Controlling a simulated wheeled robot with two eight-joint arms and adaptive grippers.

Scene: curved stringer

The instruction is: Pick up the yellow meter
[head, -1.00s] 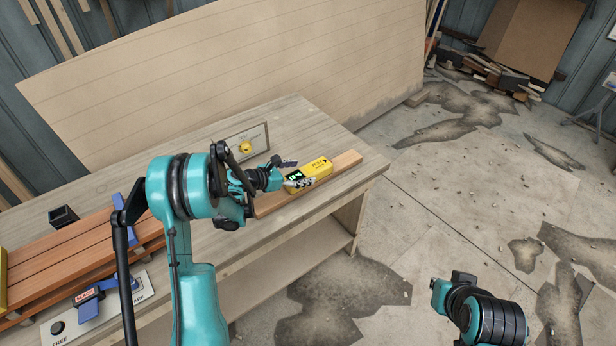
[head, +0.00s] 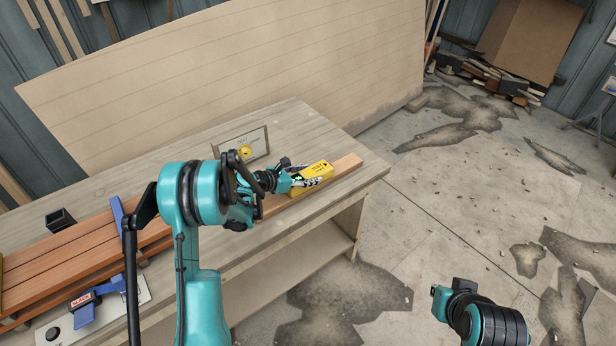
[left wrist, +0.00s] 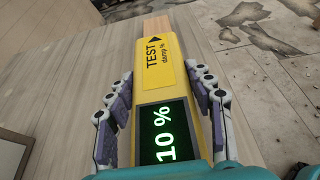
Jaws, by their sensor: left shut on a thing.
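The yellow meter (head: 315,174) is a yellow block at the right end of the workbench, on or just above a wooden strip (head: 347,163). In the left wrist view the meter (left wrist: 160,70) shows a "TEST damp %" label and a dark screen reading 10 %. My left gripper (head: 298,182) is shut on the meter. In the left wrist view its fingers (left wrist: 163,115) lie along both sides of it. I cannot tell whether the meter touches the strip. My right arm (head: 470,308) shows at the lower right, over the floor; its fingers are not clear.
Reddish planks (head: 70,262) lie at the left of the bench (head: 205,140), with a blue clamp (head: 95,298) near them. A large panel (head: 240,70) stands behind the bench.

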